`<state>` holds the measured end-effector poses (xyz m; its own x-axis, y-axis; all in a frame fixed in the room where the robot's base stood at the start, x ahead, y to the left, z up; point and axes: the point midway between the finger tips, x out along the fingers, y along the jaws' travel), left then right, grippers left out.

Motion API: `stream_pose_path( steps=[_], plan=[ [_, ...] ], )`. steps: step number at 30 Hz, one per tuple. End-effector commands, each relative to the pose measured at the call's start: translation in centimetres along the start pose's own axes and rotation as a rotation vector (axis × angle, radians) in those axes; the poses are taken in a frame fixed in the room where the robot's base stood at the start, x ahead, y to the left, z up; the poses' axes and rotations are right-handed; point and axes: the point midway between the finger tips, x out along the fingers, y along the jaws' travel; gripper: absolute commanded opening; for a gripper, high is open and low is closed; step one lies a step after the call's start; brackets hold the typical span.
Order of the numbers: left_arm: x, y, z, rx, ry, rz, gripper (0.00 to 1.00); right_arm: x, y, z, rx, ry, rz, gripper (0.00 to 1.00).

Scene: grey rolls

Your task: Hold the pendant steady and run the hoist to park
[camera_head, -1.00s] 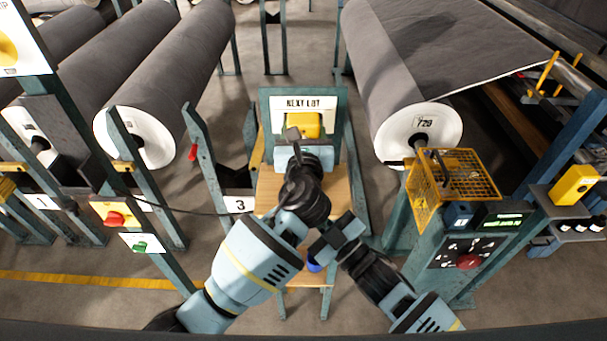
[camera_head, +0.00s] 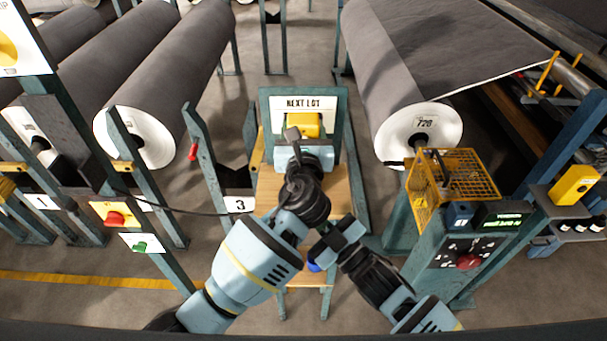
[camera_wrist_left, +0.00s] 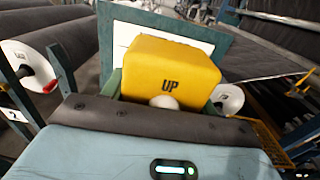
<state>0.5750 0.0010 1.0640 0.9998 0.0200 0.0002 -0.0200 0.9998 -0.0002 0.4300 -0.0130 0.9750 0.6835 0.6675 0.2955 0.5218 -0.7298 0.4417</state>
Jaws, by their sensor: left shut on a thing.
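The yellow pendant (camera_head: 303,125) sits in front of the NEXT LOT board at centre. In the left wrist view the pendant (camera_wrist_left: 170,70) is close and fills the upper middle, marked UP, with a round white button low on its face. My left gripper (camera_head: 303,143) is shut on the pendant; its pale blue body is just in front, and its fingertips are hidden. My right gripper (camera_head: 338,240) is beside my left forearm, apart from the pendant, over the near part of the wooden top. Its jaws cannot be made out.
The wooden top (camera_head: 335,195) lies below my left arm. A large grey roll (camera_head: 385,80) stands back right, more rolls (camera_head: 170,60) at left. A yellow mesh cage (camera_head: 465,175) and a control panel (camera_head: 470,250) with a red button stand right. A dark cable (camera_head: 200,213) runs at left.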

Motion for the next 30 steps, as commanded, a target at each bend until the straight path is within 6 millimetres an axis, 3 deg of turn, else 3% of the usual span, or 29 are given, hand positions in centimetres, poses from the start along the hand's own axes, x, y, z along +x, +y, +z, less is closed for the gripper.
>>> stream_pose_path(
  steps=[11,12,17,26,30],
  plan=[
    [0.0,0.0,-0.1,0.0,0.001,0.0,0.16,0.0,0.0,0.0,0.0,0.0,0.0,0.0],
    [0.0,0.0,-0.1,0.0,0.001,0.0,0.62,0.0,0.0,0.0,0.0,0.0,0.0,0.0],
    [0.0,0.0,-0.1,0.0,0.001,0.0,0.83,0.0,0.0,0.0,0.0,0.0,0.0,0.0],
    [-0.1,0.0,0.0,0.0,0.0,0.0,0.83,0.0,0.0,0.0,0.0,0.0,0.0,0.0],
    [-1.1,0.0,-0.1,0.0,0.001,-0.002,0.83,0.0,0.0,0.0,0.0,0.0,0.0,0.0]
  ],
)
